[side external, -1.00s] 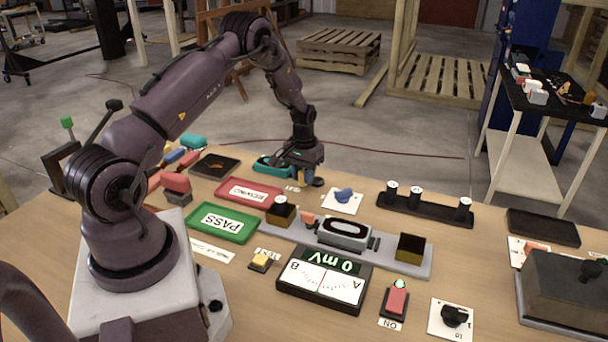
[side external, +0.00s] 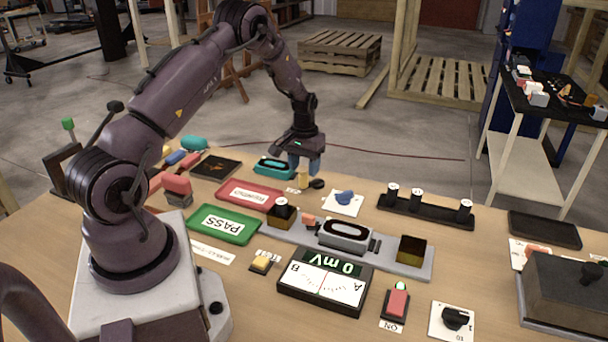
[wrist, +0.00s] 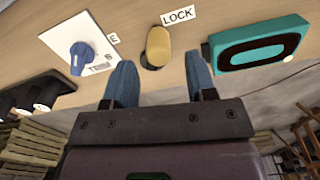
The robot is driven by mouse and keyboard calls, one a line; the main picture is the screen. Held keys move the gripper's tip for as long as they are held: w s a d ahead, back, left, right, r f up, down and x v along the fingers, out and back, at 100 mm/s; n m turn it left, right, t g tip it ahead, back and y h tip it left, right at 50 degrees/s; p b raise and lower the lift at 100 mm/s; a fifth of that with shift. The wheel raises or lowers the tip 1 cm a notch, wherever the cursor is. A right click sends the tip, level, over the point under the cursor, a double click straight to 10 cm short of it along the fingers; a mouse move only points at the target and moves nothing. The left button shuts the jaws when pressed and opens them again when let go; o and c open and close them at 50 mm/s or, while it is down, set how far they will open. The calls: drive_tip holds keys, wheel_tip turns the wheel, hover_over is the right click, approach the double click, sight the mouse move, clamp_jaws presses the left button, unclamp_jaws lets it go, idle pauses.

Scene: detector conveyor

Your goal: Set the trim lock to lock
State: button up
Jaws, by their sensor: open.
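The trim lock shows as a rounded yellow handle (wrist: 158,45) with a dark part at its foot in the wrist view. It stands beside the LOCK label (wrist: 178,15); a second label, cut off to a letter E (wrist: 113,38), lies to its left. In the side view the yellow handle (side external: 303,180) is small, with a black round part just to its right. My gripper (side external: 304,168) is above the handle, with its blue fingers pointing down. In the wrist view my gripper (wrist: 160,72) is open and empty, its fingers either side of the handle's line and apart from it.
A blue knob on a white plate (side external: 344,199) sits to the right. A teal device (side external: 273,167) lies behind left. The red tray (side external: 248,195), green PASS tray (side external: 222,225) and grey rail with the detector (side external: 345,234) are nearer. A black rack (side external: 425,209) holds several cylinders.

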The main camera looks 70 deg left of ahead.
sight(304, 173)
wheel_tip(304, 173, up, 10)
drive_tip(key=shift+f, duration=0.25)
drive_tip(key=s+d+r+m+t, duration=0.2)
drive_tip(key=s+d+r, duration=0.4)
drive_tip(key=d, duration=0.3)
drive_tip(key=s+d+r+m+t, duration=0.1)
drive_tip(key=s+d+r+m, duration=0.2)
drive_tip(key=s+d+r, duration=0.3)
drive_tip(key=s+d+r+m+t, duration=0.2)
drive_tip(key=s+d+r, duration=0.5)
drive_tip(key=d, duration=0.6)
drive_tip(key=shift+d+r+t, duration=0.25)
drive_tip(key=shift+d+t, duration=0.05)
drive_tip(key=shift+d, duration=0.05)
idle(0.4)
